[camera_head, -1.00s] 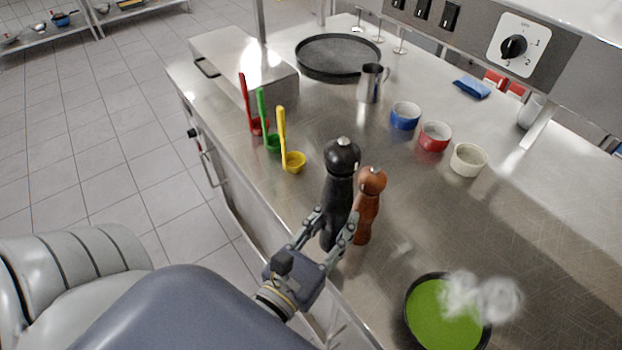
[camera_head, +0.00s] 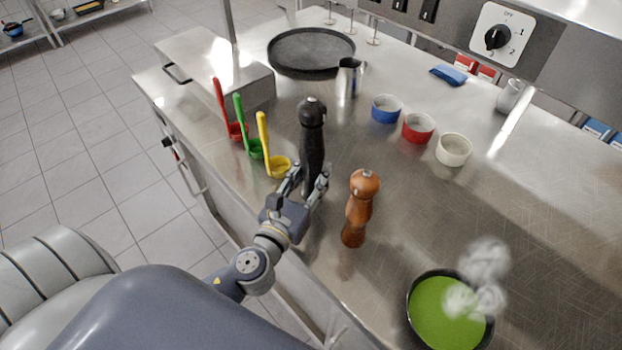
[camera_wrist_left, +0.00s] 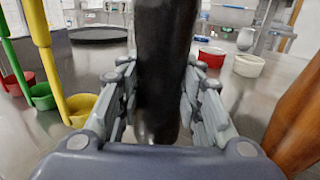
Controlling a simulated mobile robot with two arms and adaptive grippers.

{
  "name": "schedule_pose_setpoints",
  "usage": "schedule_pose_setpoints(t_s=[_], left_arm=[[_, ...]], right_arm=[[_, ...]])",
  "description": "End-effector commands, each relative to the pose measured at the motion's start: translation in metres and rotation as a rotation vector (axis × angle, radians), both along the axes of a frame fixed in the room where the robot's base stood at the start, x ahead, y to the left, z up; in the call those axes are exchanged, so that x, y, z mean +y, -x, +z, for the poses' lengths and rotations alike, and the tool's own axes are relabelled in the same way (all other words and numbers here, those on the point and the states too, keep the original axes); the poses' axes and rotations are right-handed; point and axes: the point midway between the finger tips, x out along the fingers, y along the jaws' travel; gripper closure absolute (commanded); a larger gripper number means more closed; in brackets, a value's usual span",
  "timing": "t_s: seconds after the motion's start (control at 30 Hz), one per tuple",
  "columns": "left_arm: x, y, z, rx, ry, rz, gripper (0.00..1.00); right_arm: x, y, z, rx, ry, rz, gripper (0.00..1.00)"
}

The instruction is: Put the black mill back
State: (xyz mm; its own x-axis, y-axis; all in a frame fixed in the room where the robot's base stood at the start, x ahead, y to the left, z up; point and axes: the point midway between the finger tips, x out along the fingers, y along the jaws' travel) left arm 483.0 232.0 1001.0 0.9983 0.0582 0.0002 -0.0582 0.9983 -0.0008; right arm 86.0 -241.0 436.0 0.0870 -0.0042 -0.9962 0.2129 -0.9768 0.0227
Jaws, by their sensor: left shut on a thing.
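The black mill (camera_head: 311,140) stands upright near the counter's front edge in the head view. My left gripper (camera_head: 308,182) is shut on its lower part, with one finger on each side. The mill (camera_wrist_left: 163,70) also fills the middle of the left wrist view, between the fingers (camera_wrist_left: 160,112). I cannot tell whether its base touches the counter. The brown wooden mill (camera_head: 360,208) stands upright to the right of the black one, clearly apart from it. My right gripper is not in view.
Yellow (camera_head: 278,166), green (camera_head: 255,149) and red (camera_head: 237,131) ladles stand left of the mill. Blue (camera_head: 385,109), red (camera_head: 418,128) and white (camera_head: 453,150) bowls stand to the right. A pan of green soup (camera_head: 447,312) steams at the front right.

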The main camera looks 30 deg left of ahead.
Motion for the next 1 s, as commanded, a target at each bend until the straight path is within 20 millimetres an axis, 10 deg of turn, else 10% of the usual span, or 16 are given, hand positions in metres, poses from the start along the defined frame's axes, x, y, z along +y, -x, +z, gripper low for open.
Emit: schedule_pose_setpoints(t_s=[0.73,0.77,0.83,1.0], left_arm=[[0.003,-0.004,-0.039,0.000,0.000,-0.001,1.00],[0.003,-0.004,-0.040,0.002,0.000,-0.001,0.64],[0.003,-0.004,-0.039,0.002,0.000,-0.001,0.48],[0.003,-0.004,-0.039,0.002,0.000,-0.001,0.46]], right_arm=[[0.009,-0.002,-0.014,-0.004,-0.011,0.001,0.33],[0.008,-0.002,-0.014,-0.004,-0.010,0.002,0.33],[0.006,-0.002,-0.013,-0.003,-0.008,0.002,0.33],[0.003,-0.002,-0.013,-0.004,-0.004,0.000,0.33]])
